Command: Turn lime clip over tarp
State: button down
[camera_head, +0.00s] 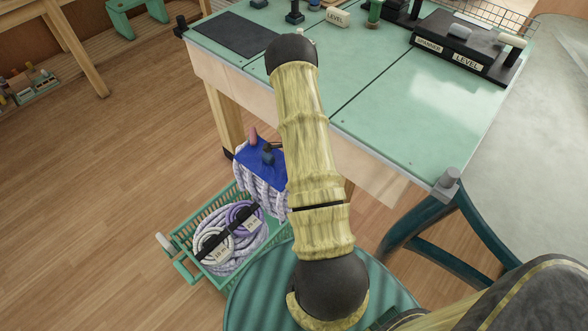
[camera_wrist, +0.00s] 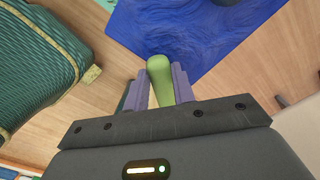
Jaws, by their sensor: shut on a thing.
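The lime clip (camera_wrist: 159,80) stands between the two lilac fingers of my gripper (camera_wrist: 160,92) in the wrist view, and the gripper is shut on it. The blue tarp (camera_wrist: 195,35) lies beyond the clip in that view; I cannot tell whether they touch. In the head view the tarp (camera_head: 258,168) drapes over pale coiled rope beside the workbench. A pinkish peg (camera_head: 252,135) and a dark blue one (camera_head: 268,152) stand up from it. My arm hides my gripper and the lime clip in the head view.
A green crate (camera_head: 183,243) with white and lilac rope coils (camera_head: 242,217) sits low by the bench. The green-topped workbench (camera_head: 410,115) has its edge close to my arm. Wooden floor (camera_head: 110,190) is open to the left.

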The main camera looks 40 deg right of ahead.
jog(key=c, duration=1.2)
grip_release()
jog(key=shift+o, duration=0.2)
jog(key=shift+r, duration=0.15)
notch_tip(320, 180, up, 12)
jog(key=p, duration=0.2)
